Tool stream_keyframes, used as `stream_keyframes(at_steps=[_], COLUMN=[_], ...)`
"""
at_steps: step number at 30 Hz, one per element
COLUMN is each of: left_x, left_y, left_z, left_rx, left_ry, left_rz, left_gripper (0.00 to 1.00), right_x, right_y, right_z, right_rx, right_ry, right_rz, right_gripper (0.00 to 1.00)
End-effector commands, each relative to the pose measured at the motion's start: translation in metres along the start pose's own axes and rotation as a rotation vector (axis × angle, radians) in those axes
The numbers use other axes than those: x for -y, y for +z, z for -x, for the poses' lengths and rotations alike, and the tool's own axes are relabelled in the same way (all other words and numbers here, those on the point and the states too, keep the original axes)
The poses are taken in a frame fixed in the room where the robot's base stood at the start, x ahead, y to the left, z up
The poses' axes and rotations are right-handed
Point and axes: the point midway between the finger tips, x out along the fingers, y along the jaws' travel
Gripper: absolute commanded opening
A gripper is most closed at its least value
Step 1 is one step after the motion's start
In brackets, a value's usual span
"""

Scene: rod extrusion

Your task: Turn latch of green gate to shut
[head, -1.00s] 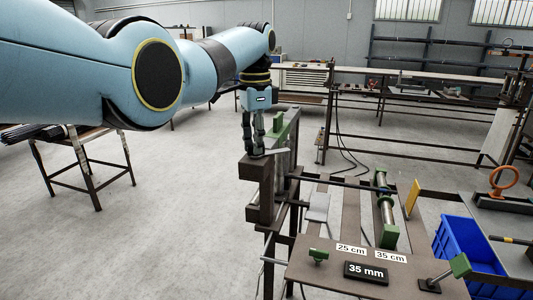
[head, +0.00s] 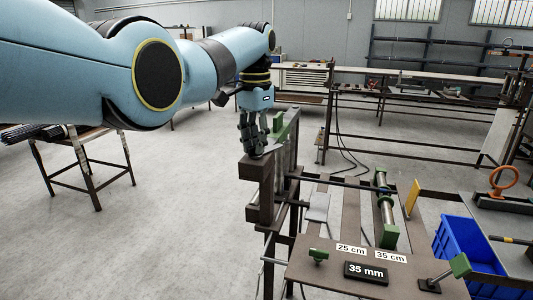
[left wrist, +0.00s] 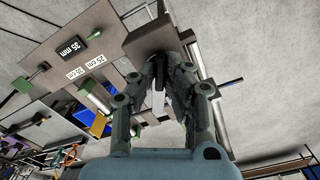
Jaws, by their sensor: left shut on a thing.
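The green gate (head: 286,126) stands on the dark frame near the middle of the head view, just right of my left gripper (head: 254,150). That gripper points down at the top of the brown post (head: 262,200). It is shut on the latch, whose pale bar (left wrist: 158,92) shows between the two fingers (left wrist: 160,78) in the left wrist view. In the head view the fingers hide the latch. My right gripper is in neither view.
A brown plate (head: 325,272) with a 35 mm sign (head: 366,272) lies in front on the right. Beyond it is a green-ended roller (head: 388,212). A blue bin (head: 462,245) stands far right.

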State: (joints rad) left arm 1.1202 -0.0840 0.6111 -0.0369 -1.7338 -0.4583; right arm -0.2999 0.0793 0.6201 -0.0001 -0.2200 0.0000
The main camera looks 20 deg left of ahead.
Motion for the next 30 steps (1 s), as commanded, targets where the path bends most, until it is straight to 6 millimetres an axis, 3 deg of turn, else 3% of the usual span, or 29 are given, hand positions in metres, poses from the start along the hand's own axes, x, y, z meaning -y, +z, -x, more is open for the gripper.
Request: stream_keyframes(at_steps=[4,11,17,25,29,30], left_x=[0.0007,0.0007,0.0007,0.0008,0.0008,0.0008], left_y=[-0.0008,-0.0008,-0.0008,-0.0008,-0.0008,-0.0008], left_z=[0.0015,0.0016,0.0016,0.0016,0.0016,0.0017], left_rx=[-0.004,-0.004,-0.004,-0.004,-0.004,-0.004], left_ry=[-0.002,-0.002,-0.002,-0.002,-0.002,-0.002], left_rz=[0.123,0.133,0.288,0.313,0.426,0.447], left_gripper=[0.0,0.0,0.0,0.0,0.0,0.12], right_x=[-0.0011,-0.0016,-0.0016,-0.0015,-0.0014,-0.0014], right_y=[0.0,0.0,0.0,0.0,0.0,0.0], right_z=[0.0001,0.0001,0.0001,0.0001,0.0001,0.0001], right_rx=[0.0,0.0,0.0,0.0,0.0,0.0], right_ry=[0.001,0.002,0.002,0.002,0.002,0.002], right_rz=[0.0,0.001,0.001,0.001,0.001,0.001], right_gripper=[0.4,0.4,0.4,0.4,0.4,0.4])
